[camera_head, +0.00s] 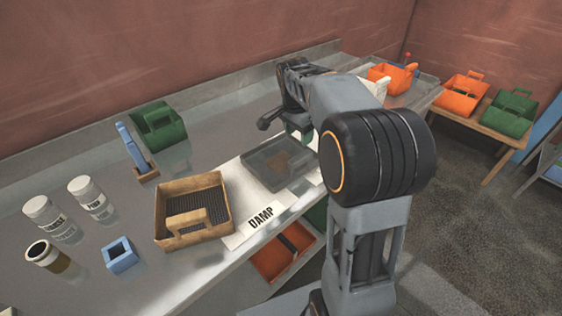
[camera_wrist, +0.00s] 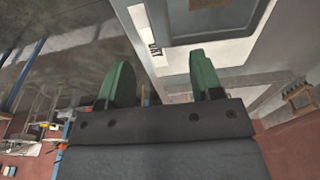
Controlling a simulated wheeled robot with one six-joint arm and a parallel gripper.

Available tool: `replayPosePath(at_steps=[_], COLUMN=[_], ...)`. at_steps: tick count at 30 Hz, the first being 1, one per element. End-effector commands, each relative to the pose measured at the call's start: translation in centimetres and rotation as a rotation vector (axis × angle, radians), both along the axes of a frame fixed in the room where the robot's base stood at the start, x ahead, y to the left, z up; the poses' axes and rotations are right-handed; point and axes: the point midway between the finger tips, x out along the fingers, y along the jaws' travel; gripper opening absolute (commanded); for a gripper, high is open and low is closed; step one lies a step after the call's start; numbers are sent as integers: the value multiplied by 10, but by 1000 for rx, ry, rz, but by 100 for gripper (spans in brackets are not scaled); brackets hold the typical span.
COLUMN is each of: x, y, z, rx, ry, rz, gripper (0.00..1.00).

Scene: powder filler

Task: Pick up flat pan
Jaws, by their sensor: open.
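A shallow grey pan (camera_head: 262,171) with a patch of brown material in it sits on a white strip of the bench in the head view. I take it to be the flat pan. A dark blue-grey flat tray, probably the same pan (camera_wrist: 257,22), is cut off by the top edge of the wrist view. My gripper (camera_wrist: 161,78) is open with its two green fingers apart and nothing between them. In the head view the gripper is mostly hidden by my arm, near the far side of the pan.
A green scoop-like bin (camera_head: 160,128), a blue upright tool (camera_head: 132,148), a blue square cup (camera_head: 121,257) and jars (camera_head: 44,214) stand further left. Orange bins (camera_head: 464,98) are at right.

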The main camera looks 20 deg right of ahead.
Motion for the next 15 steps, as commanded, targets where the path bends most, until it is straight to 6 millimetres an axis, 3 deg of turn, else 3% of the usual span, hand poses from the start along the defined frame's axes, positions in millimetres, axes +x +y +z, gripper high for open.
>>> replayPosePath(at_steps=[9, 15], x=[3, 4], y=[-7, -9], z=[-54, -69], rx=[0, 0], ry=[4, 1], rz=[-4, -1], gripper=[60, 60])
